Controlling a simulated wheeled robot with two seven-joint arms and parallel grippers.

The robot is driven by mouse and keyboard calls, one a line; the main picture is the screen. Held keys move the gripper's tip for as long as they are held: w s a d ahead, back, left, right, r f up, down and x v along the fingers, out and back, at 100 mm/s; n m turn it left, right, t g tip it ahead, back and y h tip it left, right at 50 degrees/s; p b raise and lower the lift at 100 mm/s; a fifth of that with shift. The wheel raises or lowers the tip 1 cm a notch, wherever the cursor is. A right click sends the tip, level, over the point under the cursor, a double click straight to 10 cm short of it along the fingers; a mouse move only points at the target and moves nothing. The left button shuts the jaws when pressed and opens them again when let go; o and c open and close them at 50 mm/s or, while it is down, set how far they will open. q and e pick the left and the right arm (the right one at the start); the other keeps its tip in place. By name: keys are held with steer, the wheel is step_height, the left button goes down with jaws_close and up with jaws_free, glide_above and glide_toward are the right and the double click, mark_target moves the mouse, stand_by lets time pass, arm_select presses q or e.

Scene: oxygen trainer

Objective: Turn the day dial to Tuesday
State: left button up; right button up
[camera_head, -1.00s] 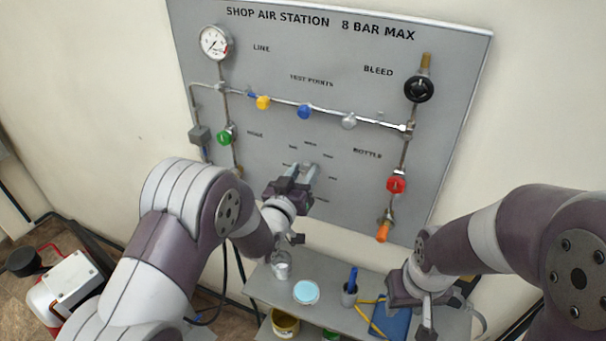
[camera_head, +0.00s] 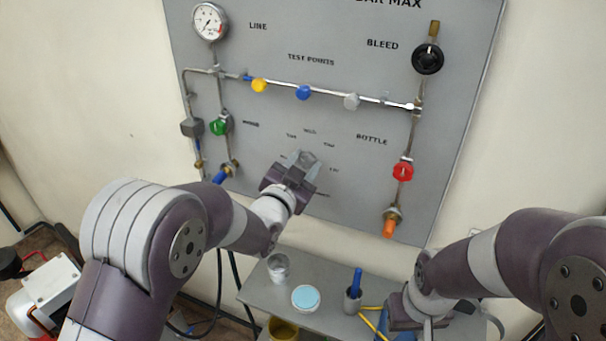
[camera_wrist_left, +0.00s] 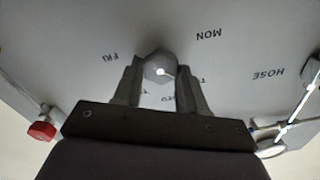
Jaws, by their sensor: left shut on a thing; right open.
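The day dial (camera_wrist_left: 157,66) is a small grey knob on the panel, seen between the fingertips in the left wrist view with a bright white spot on its face. Day names ring it; MON (camera_wrist_left: 209,34) and FRI (camera_wrist_left: 110,57) read upside down there, and others are partly hidden by the fingers. I cannot tell which day the dial points to. My left gripper (camera_head: 305,160) is shut on the dial, one finger (camera_wrist_left: 130,85) on each side, and hides it in the head view. My right gripper (camera_head: 402,325) is open over the shelf, partly cut off by the lower edge.
The grey panel (camera_head: 270,125) carries a gauge (camera_head: 209,22), a green knob (camera_head: 219,127), a red knob (camera_head: 403,171), a black bleed knob (camera_head: 428,59) and test points. Below, the shelf (camera_head: 330,322) holds a blue-topped round tin (camera_head: 305,297) and a cup with a blue pen (camera_head: 356,281).

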arm_select(q)
steer(key=shift+f+m+b, duration=0.1)
steer(key=shift+m+b, duration=0.35)
steer(key=shift+m, duration=0.15)
steer(key=o, duration=1.1)
steer(key=shift+c, duration=0.2)
steer(key=shift+s, duration=0.1)
steer(key=shift+s+a, duration=0.15)
steer(key=shift+s, duration=0.2)
steer(key=b+v, duration=0.3)
steer(key=v, duration=0.8)
steer(key=shift+s+a, duration=0.15)
steer(key=shift+s, duration=0.25)
